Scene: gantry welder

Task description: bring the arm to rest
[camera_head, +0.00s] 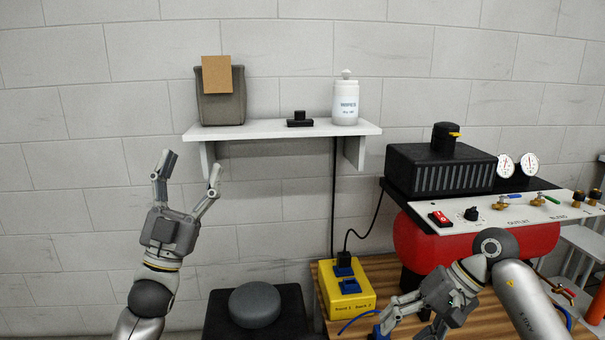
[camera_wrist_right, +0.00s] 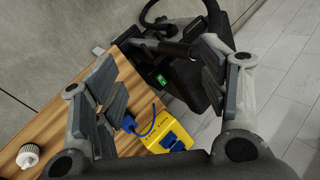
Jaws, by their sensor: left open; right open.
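My left gripper (camera_head: 188,178) is open and empty. It points up in front of the block wall, below and left of the shelf. My right gripper (camera_head: 398,318) is low at the right in the head view, over the wooden bench top (camera_head: 388,274). In the right wrist view its two fingers (camera_wrist_right: 158,88) stand wide apart with nothing held between them. The right fingertips are partly cut off by the lower edge of the head view.
A white shelf (camera_head: 270,131) holds a grey bin (camera_head: 222,106), a black object (camera_head: 299,119) and a white bottle (camera_head: 345,102). A yellow socket box (camera_head: 346,290) stands on the bench beside a red tank compressor (camera_head: 430,243). A round grey cushion (camera_head: 254,304) lies low in the middle.

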